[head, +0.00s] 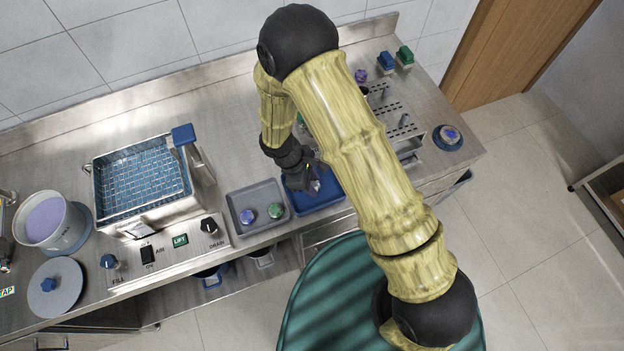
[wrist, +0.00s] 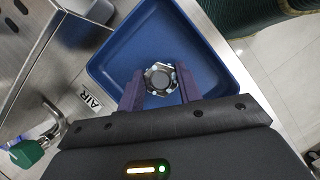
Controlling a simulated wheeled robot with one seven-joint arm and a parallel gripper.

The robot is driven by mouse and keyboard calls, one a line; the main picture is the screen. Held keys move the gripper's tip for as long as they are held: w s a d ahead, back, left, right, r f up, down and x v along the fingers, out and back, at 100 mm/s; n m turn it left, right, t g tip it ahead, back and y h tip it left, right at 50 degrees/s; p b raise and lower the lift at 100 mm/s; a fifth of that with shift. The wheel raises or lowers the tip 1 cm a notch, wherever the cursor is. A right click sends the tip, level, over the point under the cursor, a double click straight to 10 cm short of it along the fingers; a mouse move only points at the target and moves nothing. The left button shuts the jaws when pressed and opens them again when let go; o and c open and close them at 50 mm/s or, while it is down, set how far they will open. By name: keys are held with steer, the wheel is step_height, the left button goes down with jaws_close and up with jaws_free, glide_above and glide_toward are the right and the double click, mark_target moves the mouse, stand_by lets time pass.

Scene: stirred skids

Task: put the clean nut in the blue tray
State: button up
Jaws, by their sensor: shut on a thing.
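The clean nut is a bare silver-grey metal nut (wrist: 160,79) seen in the wrist view. My gripper (wrist: 159,88) is shut on it, with one dark purple finger on each side. The blue tray (wrist: 213,67) lies beneath the nut and fills the middle of the wrist view. The nut is over the tray's inside; I cannot tell whether it touches the tray floor. In the head view my gripper (head: 312,185) is over the blue tray (head: 322,203), and my arm hides part of the tray.
A grey tray (head: 240,197) with a purple-topped piece (head: 247,216) and a green-topped piece (head: 276,210) sits left of the blue tray. A wire basket (head: 140,180) in a metal tank and a control panel (head: 170,252) stand further left. A perforated rack (head: 393,112) is behind my arm.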

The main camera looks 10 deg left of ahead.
steer(key=shift+f, duration=0.1)
steer(key=o, duration=1.1)
steer(key=shift+r, duration=0.2)
steer(key=b+v, duration=0.2)
steer(key=v, duration=1)
steer(key=shift+w+d, duration=0.1)
